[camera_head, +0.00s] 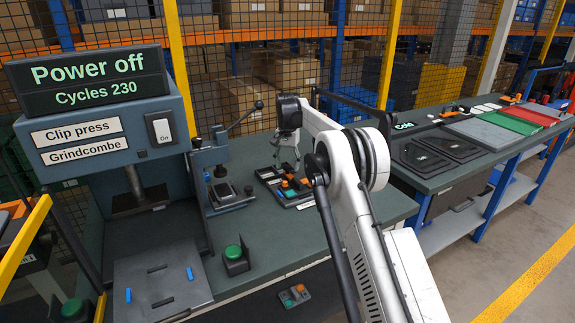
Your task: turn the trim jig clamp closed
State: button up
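A small dark fixture (224,192) stands on the green bench, left of my arm. It has an upright blue-grey post, a dark head over a small plate, and a lever (245,117) with a black ball knob rising to the upper right. It looks like the trim jig with its clamp, but no label on it can be read. The lever is raised at a slant. My gripper (286,170) points down to the right of the fixture, apart from it, above or near a parts tray. Its thin fingers look spread, with nothing seen between them.
The parts tray (302,206) holds orange and teal pieces. The clip press (98,125), its display reading "Power off", stands at left. A green button (234,252) sits at the bench front. A second bench (449,177) with mats and trays is at right; mesh fencing stands behind.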

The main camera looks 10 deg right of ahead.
aim_at(287, 166)
notch_tip(287, 166, up, 12)
dwell(0.7)
jog(key=shift+r, duration=0.1)
